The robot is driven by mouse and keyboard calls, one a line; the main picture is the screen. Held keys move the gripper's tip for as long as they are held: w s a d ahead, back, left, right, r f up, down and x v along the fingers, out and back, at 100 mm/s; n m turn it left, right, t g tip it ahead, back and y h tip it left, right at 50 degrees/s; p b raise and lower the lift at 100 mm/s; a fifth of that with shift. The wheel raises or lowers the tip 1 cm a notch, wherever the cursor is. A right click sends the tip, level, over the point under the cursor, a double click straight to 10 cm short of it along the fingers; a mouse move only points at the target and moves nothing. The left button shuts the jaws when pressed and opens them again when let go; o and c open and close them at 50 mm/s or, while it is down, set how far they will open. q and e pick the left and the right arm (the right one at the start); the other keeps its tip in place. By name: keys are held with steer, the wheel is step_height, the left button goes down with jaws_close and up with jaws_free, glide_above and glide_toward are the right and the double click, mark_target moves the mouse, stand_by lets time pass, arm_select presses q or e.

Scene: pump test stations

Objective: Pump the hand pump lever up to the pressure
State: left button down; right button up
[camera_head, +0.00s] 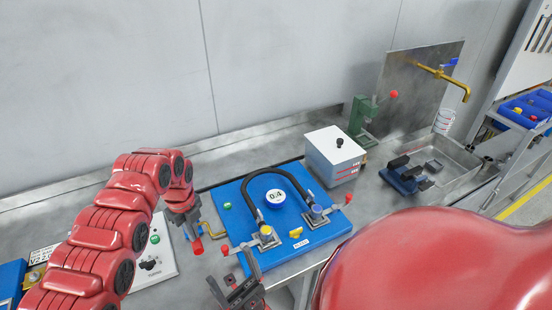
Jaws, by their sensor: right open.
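A blue test board (325,232) lies on the bench with a round gauge (276,196) reading 0.4. A black hose arches over the gauge between two fittings, and red-tipped levers stick out at both sides. A brass bent rod (212,229) and a red grip (198,248) stand at the board's left edge. Which lever belongs to the pump is unclear. My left gripper (192,230) points down beside the brass rod and red grip; its fingers are small and partly hidden. My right gripper (235,287) is open and empty at the bench's front edge, in front of the board.
A white box with a black knob (335,155) stands behind right of the board. A green stand with a red-tipped lever (365,122) is behind it. A sink with a brass tap (440,75) is at right. A white control panel (155,264) lies at left.

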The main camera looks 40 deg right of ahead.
arm_select(q)
steer(key=shift+f+b, duration=0.45)
steer(key=shift+f, duration=0.5)
steer(key=shift+r, duration=0.65)
step_height(320, 180, up, 8)
steer(key=p, duration=0.1)
steer(key=shift+f, duration=0.2)
steer(key=shift+f, duration=0.1)
steer(key=shift+f+b, duration=2.45)
steer(key=shift+f, duration=2)
step_height(320, 180, up, 9)
steer(key=p, duration=0.3)
